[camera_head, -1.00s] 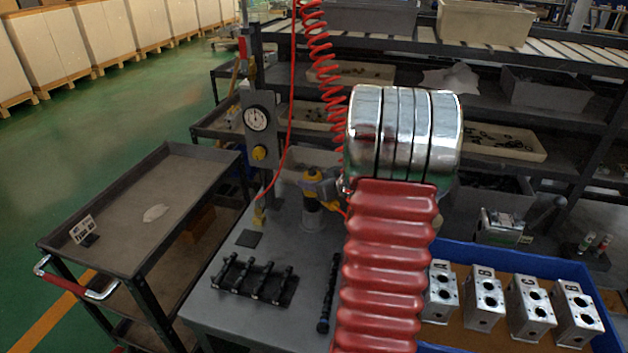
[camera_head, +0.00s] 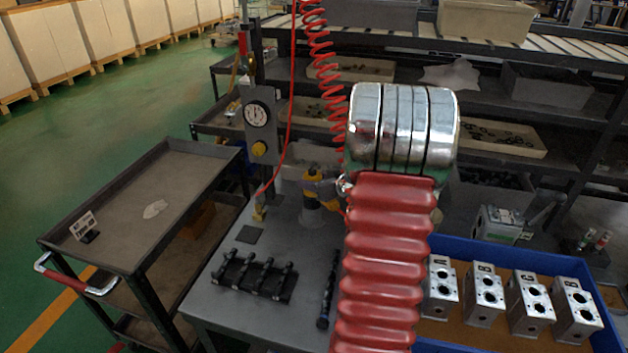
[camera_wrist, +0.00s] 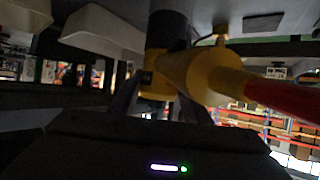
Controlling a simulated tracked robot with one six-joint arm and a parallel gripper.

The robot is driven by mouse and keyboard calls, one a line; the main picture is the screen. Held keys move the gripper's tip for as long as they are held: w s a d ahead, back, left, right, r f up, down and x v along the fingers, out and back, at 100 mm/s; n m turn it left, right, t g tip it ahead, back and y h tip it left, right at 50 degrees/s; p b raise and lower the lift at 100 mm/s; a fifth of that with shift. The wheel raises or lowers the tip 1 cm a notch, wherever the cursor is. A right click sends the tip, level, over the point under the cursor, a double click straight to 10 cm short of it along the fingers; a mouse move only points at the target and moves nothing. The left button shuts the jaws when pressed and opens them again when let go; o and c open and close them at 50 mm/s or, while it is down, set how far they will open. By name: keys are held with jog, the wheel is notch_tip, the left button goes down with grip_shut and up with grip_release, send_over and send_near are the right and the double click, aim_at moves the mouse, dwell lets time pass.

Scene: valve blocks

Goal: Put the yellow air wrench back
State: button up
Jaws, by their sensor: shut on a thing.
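The yellow air wrench (camera_head: 312,184) is upright at the back of the grey bench, just left of my red arm. In the wrist view, which looks upside down, the wrench (camera_wrist: 190,75) fills the middle, with a red hose end to its right. My gripper (camera_wrist: 160,108) is shut on the wrench, a finger on each side. In the head view my arm hides most of the gripper. A grey round holder (camera_head: 313,219) stands on the bench directly under the wrench. The wrench's dark lower end is at the holder's mouth; how deep it sits I cannot tell.
A post with a gauge (camera_head: 256,114) stands left of the wrench, and a red coiled hose (camera_head: 322,70) hangs behind. A black rack (camera_head: 254,277) is on the bench front. A blue tray (camera_head: 470,250) with several metal valve blocks is at right.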

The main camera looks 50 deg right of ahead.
jog(key=shift+r, duration=0.15)
jog(key=o, duration=1.5)
jog(key=shift+c, duration=0.2)
jog(key=shift+f, duration=0.25)
jog(key=shift+s+a+r, duration=0.1)
jog(key=shift+s+r, duration=0.25)
jog(key=shift+s, duration=0.25)
jog(key=v, duration=1.2)
jog(key=shift+s, duration=0.2)
jog(key=shift+w+a+r, duration=0.1)
jog(key=shift+r, duration=0.1)
